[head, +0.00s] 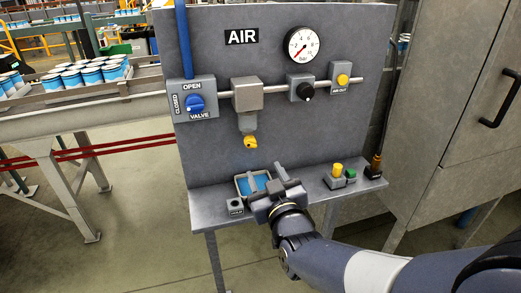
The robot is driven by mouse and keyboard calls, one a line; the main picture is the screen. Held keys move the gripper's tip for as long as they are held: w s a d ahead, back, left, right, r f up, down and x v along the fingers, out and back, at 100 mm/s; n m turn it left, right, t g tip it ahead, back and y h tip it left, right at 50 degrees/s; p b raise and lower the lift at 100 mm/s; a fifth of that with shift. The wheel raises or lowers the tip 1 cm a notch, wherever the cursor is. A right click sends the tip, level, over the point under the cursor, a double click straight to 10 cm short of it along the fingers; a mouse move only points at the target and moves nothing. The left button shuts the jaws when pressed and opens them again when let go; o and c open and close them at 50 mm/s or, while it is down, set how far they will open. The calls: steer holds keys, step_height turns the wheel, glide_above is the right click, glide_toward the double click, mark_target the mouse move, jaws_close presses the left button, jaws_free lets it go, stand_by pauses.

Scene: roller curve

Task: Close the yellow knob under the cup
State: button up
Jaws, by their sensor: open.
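The yellow knob (250,142) sits at the bottom of a grey filter cup (247,121), which hangs under a square grey housing (247,94) on the air panel. Its turned position is too small to tell. My gripper (266,174) is open and empty, below the knob and slightly to its right, just above the panel's shelf. It is apart from the knob. My gripper partly hides a tray (240,185) of blue liquid on the shelf.
A blue valve handle (195,104), black dial (305,91), yellow air-out button (343,80) and pressure gauge (302,44) are on the panel (285,140). Yellow and green buttons (338,170) stand on the shelf at right. A grey cabinet (440,140) stands at right.

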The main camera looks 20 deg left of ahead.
mark_target(252, 147)
steer(key=p+x, duration=0.2)
steer(key=x, duration=0.8)
steer(key=shift+w+a, duration=0.15)
steer(key=shift+w, duration=0.15)
steer(key=c, duration=1)
steer(key=shift+n+b, duration=0.7)
steer(key=shift+b, duration=0.15)
steer(key=o, duration=1)
steer(key=b+v, duration=0.2)
steer(key=v, duration=0.8)
steer(key=shift+s+d, duration=0.2)
steer(key=shift+s, duration=0.15)
